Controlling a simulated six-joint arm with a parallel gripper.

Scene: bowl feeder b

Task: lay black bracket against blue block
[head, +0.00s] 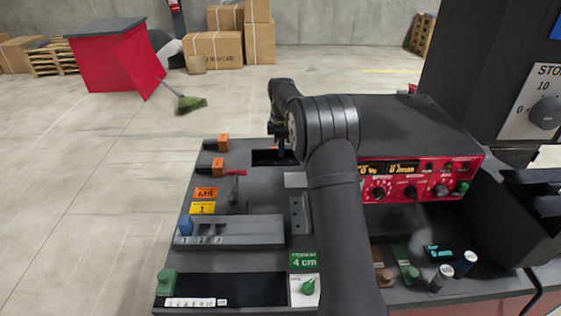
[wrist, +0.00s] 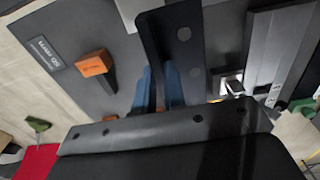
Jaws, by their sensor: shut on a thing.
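My gripper (head: 280,135) is over the back of the grey bench, partly hidden by my own arm in the head view. In the wrist view its two narrow blue fingertips (wrist: 160,90) are close together. The blue block (head: 185,226) stands at the left end of a grey numbered ledge in the head view, apart from my gripper and nearer the front.
Two orange blocks (head: 217,165) stand at the bench's left side; one shows in the wrist view (wrist: 95,63). A grey holed metal bracket (head: 299,215) lies beside my arm. A red-fronted control box (head: 425,178) is at right. A green block (head: 166,282) stands at the front left.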

